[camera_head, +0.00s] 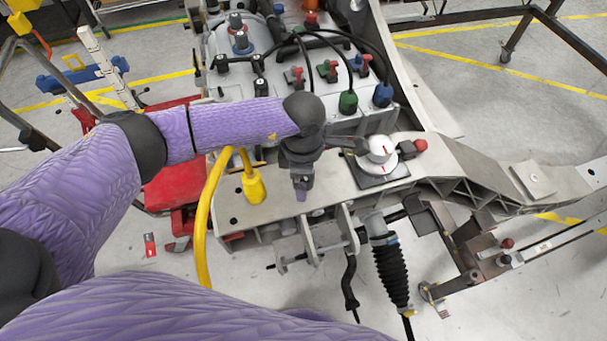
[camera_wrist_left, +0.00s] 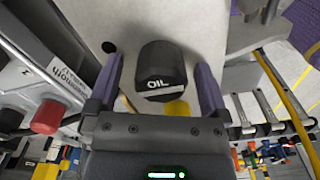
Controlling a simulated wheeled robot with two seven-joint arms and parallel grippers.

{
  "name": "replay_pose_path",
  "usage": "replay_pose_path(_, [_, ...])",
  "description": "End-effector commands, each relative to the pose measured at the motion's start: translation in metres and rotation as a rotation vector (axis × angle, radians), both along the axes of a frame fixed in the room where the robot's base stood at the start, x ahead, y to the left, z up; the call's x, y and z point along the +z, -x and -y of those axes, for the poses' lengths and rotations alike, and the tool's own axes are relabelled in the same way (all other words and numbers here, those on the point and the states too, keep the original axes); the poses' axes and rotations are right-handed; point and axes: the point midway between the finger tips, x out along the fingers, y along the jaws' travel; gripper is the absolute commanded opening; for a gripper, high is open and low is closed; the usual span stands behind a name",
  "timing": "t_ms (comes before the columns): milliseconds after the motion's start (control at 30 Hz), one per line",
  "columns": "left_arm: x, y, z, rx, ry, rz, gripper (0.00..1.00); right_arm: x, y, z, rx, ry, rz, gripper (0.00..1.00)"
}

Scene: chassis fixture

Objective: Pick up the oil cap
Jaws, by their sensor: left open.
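The oil cap (camera_wrist_left: 158,66) is a black rounded cap with a white OIL label, standing on a light grey metal plate in the left wrist view. My left gripper (camera_wrist_left: 160,75) is open, with its two purple fingers on either side of the cap and a visible gap on each side. I cannot tell how far down the fingers reach beside it. In the head view my left gripper (camera_head: 302,195) points down over the grey chassis plate (camera_head: 332,185). The cap is not distinguishable there, with the gripper and wrist in the way. My right gripper is not in view.
A white knob (camera_head: 379,150) on a dark square base and a red cap (camera_head: 421,145) stand right of the gripper. A yellow cable plug (camera_head: 254,187) is close on its left. Behind are blue (camera_head: 382,95) and green (camera_head: 348,102) connectors with black hoses.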

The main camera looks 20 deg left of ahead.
Motion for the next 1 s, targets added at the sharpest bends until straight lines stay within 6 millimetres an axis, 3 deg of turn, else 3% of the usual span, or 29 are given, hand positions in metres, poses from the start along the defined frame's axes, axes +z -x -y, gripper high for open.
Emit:
replay_pose_path(133, [0.001,0.0,0.0,0.0,0.001,0.0,0.98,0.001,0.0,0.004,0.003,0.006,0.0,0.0])
replay_pose_path(600, [0.001,0.0,0.0,0.0,0.001,0.0,0.0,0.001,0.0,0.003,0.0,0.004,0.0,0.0])
replay_pose_path(900, [0.003,0.0,0.0,0.0,0.001,0.0,0.0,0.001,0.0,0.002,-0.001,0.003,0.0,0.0])
replay_pose_path(1000, [0.018,-0.001,0.001,-0.001,0.002,0.004,0.0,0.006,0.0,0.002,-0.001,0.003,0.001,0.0])
